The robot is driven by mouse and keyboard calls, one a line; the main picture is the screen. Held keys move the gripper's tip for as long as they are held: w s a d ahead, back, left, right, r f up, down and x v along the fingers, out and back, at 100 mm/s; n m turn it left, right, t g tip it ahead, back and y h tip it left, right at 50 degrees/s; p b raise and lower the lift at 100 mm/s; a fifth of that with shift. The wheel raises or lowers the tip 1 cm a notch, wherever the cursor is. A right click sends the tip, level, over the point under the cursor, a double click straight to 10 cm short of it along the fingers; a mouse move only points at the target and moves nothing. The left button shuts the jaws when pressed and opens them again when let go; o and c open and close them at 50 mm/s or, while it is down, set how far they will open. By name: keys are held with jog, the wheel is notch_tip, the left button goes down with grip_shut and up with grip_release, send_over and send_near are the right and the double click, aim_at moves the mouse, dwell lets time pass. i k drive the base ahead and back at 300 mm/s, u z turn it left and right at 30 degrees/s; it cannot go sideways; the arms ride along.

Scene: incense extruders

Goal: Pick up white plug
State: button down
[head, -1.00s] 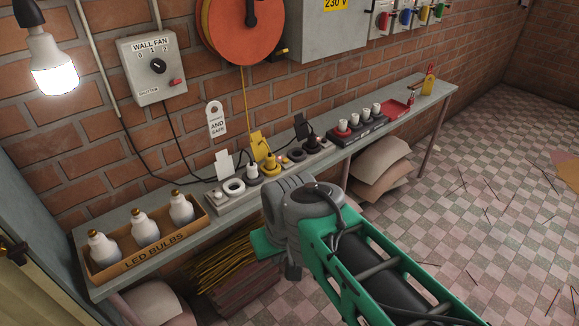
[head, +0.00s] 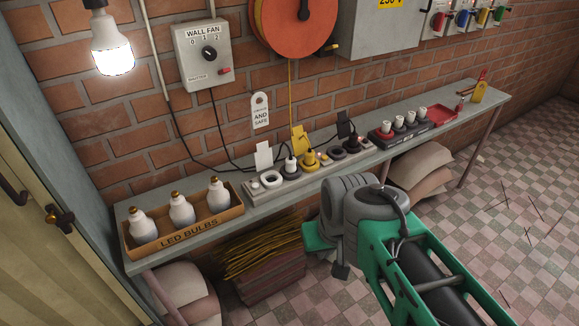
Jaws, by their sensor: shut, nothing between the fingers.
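No part of my arm visibly touches the plug.
A box of LED bulbs (head: 185,239) stands at the left end of the bench (head: 137,267). A black plug (head: 353,144) is farther right on the strip. Several white-topped pieces sit in a dark rack (head: 407,131), beside a red tray (head: 440,115). Cords and tags rise behind the strip.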

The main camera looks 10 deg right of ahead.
aim_at(291, 168)
jog(key=z, duration=0.9)
jog(key=i, duration=0.85)
jog(key=u, duration=2.2)
jog(key=i, duration=0.5)
jog(key=z, duration=0.05)
